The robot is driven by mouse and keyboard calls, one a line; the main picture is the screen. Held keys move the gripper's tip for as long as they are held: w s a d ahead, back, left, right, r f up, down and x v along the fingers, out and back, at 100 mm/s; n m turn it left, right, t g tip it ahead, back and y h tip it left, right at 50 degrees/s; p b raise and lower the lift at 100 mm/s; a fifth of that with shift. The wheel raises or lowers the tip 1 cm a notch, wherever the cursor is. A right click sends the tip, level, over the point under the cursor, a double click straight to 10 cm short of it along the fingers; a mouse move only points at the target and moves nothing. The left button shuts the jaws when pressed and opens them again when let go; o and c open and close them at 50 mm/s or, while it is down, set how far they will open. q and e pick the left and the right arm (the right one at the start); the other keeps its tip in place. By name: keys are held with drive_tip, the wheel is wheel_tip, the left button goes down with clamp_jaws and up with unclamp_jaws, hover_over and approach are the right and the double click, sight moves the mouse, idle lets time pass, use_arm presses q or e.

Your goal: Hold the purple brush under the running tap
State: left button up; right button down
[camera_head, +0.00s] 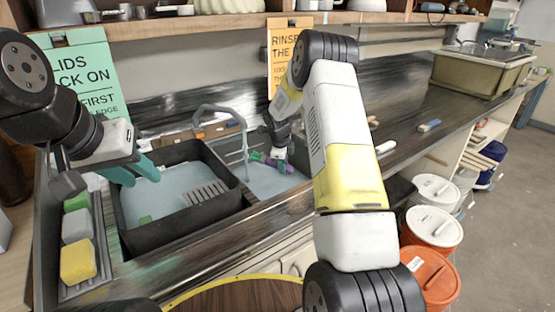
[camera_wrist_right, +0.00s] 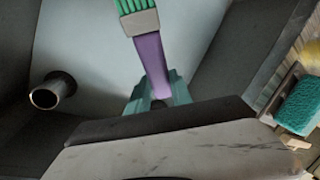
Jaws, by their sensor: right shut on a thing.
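The purple brush (camera_head: 277,164) has a purple handle and green bristles, and it also shows in the right wrist view (camera_wrist_right: 150,60). My right gripper (camera_wrist_right: 158,98) is shut on its handle, and the bristles point away from the fingers. In the head view my right gripper (camera_head: 279,153) is over the right basin. The grey tap (camera_head: 215,108) arches up and over left of the brush. A thin vertical line drops from its end, left of the bristles; I cannot tell pipe from water. My left gripper (camera_head: 136,172) has teal fingers apart and empty over the left basin.
A black-walled basin (camera_head: 182,228) with a grey grate (camera_head: 205,193) is at left. Sponges, including a yellow one (camera_head: 78,262), lie in a rack at far left. Lidded buckets (camera_head: 433,227) stand at right. The right wrist view shows a round pipe end (camera_wrist_right: 52,92).

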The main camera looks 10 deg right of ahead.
drive_tip(key=shift+w+a+f, duration=0.15)
drive_tip(key=shift+w+a, duration=0.2)
drive_tip(key=shift+w, duration=0.35)
drive_tip(key=shift+w+a+f, duration=0.2)
drive_tip(key=shift+w+a, duration=0.1)
drive_tip(key=shift+w, duration=0.4)
drive_tip(key=shift+w+a+f, duration=0.15)
drive_tip(key=shift+w+a, duration=0.2)
drive_tip(key=shift+w, duration=0.35)
drive_tip(key=shift+d, duration=0.2)
drive_tip(key=shift+w+d, duration=0.25)
drive_tip(key=shift+d, duration=0.1)
drive_tip(key=shift+a, duration=0.1)
drive_tip(key=shift+s+a, duration=0.3)
drive_tip(key=shift+a, duration=0.15)
drive_tip(key=shift+w+d, duration=0.1)
drive_tip(key=shift+d, duration=0.1)
drive_tip(key=shift+w+d, duration=0.2)
drive_tip(key=shift+d, duration=0.15)
drive_tip(key=shift+s, duration=0.1)
